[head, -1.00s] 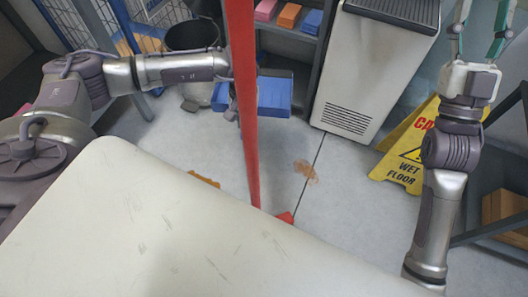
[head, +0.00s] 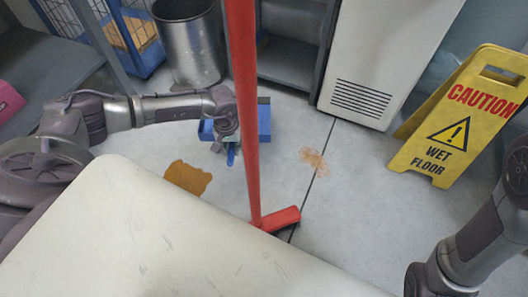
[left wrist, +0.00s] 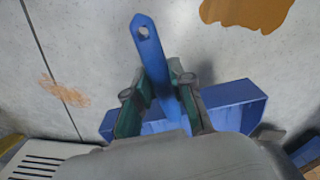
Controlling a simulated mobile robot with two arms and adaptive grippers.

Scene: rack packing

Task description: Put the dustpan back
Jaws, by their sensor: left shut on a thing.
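The dustpan is blue, with a wide pan (head: 264,122) and a handle with a hole at its end. My left gripper (head: 228,150) is shut on its handle. In the left wrist view the handle (left wrist: 150,50) passes between the fingers of my left gripper (left wrist: 160,103), and the pan (left wrist: 235,108) shows behind them. In the head view the dustpan is over the floor, partly hidden by a red pole. I cannot tell whether it touches the floor. My right gripper is outside the picture; only its arm shows at the right.
The red pole (head: 243,110) stands in front, its red foot (head: 283,218) low on the floor. A metal bin (head: 188,50), grey shelf (head: 288,67), white cabinet (head: 375,60) and yellow wet-floor sign (head: 455,115) stand behind.

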